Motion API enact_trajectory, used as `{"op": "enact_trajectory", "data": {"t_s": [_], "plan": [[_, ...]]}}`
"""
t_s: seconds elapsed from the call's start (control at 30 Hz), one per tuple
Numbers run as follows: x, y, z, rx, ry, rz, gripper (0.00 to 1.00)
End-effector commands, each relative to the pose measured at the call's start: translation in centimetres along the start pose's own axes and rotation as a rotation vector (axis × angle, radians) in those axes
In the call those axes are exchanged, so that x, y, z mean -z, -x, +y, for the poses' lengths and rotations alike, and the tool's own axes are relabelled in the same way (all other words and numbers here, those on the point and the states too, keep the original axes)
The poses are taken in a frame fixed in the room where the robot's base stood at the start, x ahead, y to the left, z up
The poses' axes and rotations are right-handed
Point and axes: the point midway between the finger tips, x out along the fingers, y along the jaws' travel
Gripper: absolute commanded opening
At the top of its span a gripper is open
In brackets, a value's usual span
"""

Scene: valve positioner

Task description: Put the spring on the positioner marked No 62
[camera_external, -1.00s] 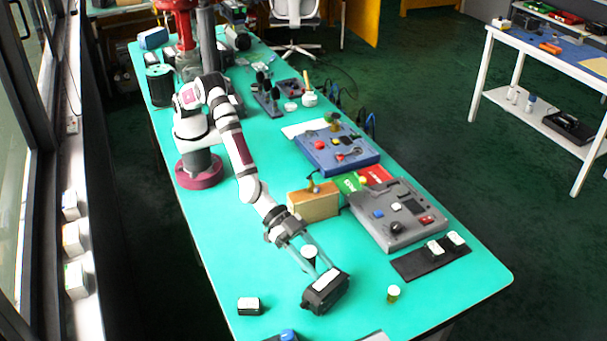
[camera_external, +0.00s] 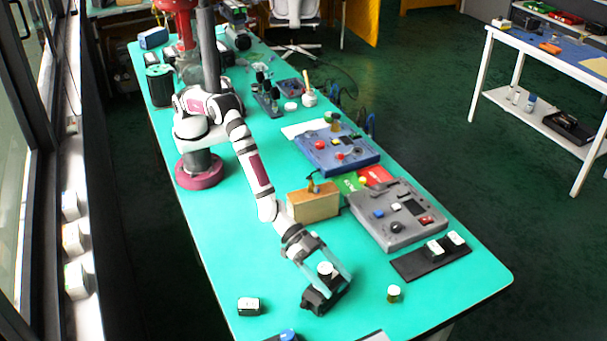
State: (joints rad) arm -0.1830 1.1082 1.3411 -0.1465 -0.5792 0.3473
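My gripper (camera_external: 336,275) is low over a black block-like unit (camera_external: 318,303) near the front of the green table. A small piece with a round white top and a dark lower part (camera_external: 325,268) is between my fingers. It looks like the spring, but its coils cannot be made out. Its lower end is hidden against the black unit, so I cannot tell whether they touch. Another black unit with a white top (camera_external: 249,305) stands to the left. Two more white-topped black units (camera_external: 435,249) (camera_external: 456,239) stand at the right. No number is legible, so I cannot tell which is No 62.
A small white-topped jar (camera_external: 393,294) stands right of my gripper. A black mat (camera_external: 408,267) lies under the right-hand units. A grey panel (camera_external: 380,232), a tan box (camera_external: 315,203) and a blue panel (camera_external: 330,160) stand farther back. The table left of my arm is mostly clear.

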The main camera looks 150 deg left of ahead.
Motion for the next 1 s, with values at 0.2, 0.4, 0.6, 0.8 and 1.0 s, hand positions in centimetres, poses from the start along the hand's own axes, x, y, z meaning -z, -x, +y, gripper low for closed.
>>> {"op": "enact_trajectory", "data": {"t_s": [0.2, 0.4, 0.6, 0.8, 1.0], "plan": [[0.1, 0.0, 0.0, 0.0, 0.0, 0.0, 0.73], [0.4, 2.3, 0.0, 0.001, 0.001, 0.0, 0.73], [0.4, 7.5, 0.0, 0.0, 0.001, 0.001, 0.73], [0.3, 11.2, 0.0, 0.0, -0.001, 0.001, 0.73], [0.3, 12.2, 0.0, 0.0, -0.001, 0.0, 0.73]]}}
